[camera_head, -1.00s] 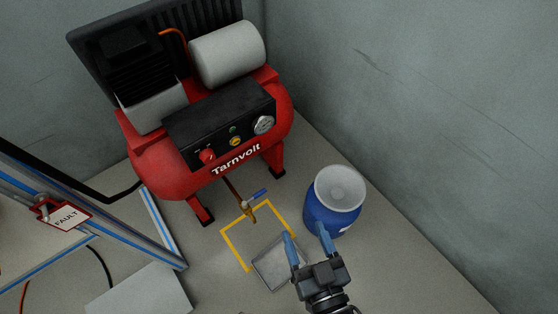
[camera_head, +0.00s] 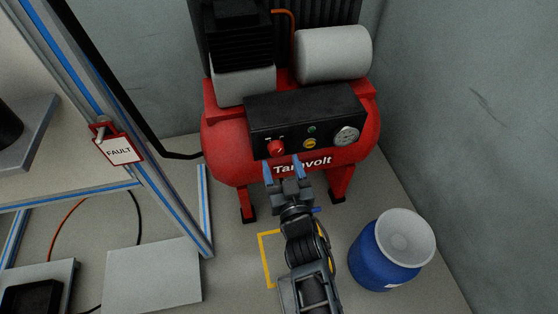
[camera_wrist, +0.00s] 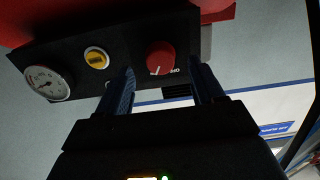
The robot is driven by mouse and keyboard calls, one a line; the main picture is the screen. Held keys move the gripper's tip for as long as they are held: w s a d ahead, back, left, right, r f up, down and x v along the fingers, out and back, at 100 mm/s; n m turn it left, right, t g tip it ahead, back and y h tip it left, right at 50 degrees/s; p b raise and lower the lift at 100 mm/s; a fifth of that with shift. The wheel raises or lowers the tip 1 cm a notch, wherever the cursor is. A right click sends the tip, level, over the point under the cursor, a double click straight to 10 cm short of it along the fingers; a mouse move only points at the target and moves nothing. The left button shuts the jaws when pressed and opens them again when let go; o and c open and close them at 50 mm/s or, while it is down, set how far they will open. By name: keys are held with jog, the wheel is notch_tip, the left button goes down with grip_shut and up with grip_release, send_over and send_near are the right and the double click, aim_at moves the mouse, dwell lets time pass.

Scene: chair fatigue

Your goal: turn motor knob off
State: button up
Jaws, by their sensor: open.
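The red motor knob (camera_head: 276,148) sits on the black control panel (camera_head: 330,108) of the red Tarnvolt compressor. In the wrist view the knob (camera_wrist: 160,58) shows a white pointer line, with a partly hidden white label beside it. My gripper (camera_head: 282,164) is open and empty, its two blue fingers pointing at the panel just below the knob. In the wrist view the fingers (camera_wrist: 165,82) stand apart, with the knob beyond the gap between their tips. I see no contact with the knob.
A yellow button (camera_head: 310,143) and a round gauge (camera_head: 346,135) are right of the knob. A blue barrel (camera_head: 385,250) stands on the floor at right. A blue-striped frame with a FAULT tag (camera_head: 119,150) stands at left.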

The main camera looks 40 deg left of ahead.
aim_at(278, 154)
jog(key=shift+b+x, duration=0.45)
jog(key=shift+x, duration=1.15)
jog(key=c, duration=1)
